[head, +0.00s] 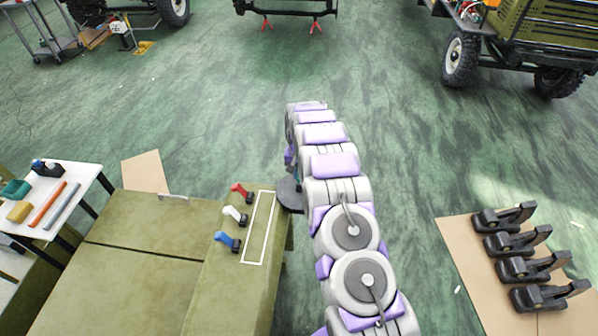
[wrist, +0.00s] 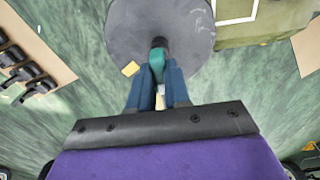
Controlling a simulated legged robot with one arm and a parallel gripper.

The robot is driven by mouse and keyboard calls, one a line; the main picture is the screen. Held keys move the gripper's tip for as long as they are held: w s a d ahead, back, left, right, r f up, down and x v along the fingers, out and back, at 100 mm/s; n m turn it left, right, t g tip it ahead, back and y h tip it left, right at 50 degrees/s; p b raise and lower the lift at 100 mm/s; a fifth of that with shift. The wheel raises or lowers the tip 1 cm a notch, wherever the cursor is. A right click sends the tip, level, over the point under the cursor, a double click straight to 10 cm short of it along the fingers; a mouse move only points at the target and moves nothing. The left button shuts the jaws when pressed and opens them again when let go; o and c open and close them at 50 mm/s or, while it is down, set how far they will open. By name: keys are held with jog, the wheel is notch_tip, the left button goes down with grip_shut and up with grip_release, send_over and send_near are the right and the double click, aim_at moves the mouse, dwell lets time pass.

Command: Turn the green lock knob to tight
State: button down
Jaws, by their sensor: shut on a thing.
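The green lock knob (wrist: 157,62) shows in the wrist view, standing on a round dark grey disc (wrist: 190,22) with a dark end beyond it. My gripper (wrist: 158,78) has its two blue fingers closed on the knob from either side. In the head view my arm reaches forward and hides most of the gripper and the knob. The same disc (head: 289,195) shows there just left of my arm, beside the olive chassis box. The knob's tight mark is not visible, so I cannot tell its setting.
Red (head: 241,192), white (head: 235,215) and blue (head: 227,241) levers stand on the olive box (head: 262,297) to the left. A white table (head: 88,178) with tools is farther left. Several black clamps lie on a cardboard sheet (head: 452,233) at right. Open green floor lies ahead.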

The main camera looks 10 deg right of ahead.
dwell(0.4)
jog(key=c, duration=1.1)
grip_release()
jog(key=shift+a+r+p, duration=0.1)
jog(key=shift+r+p, duration=0.55)
jog(key=shift+r, duration=8)
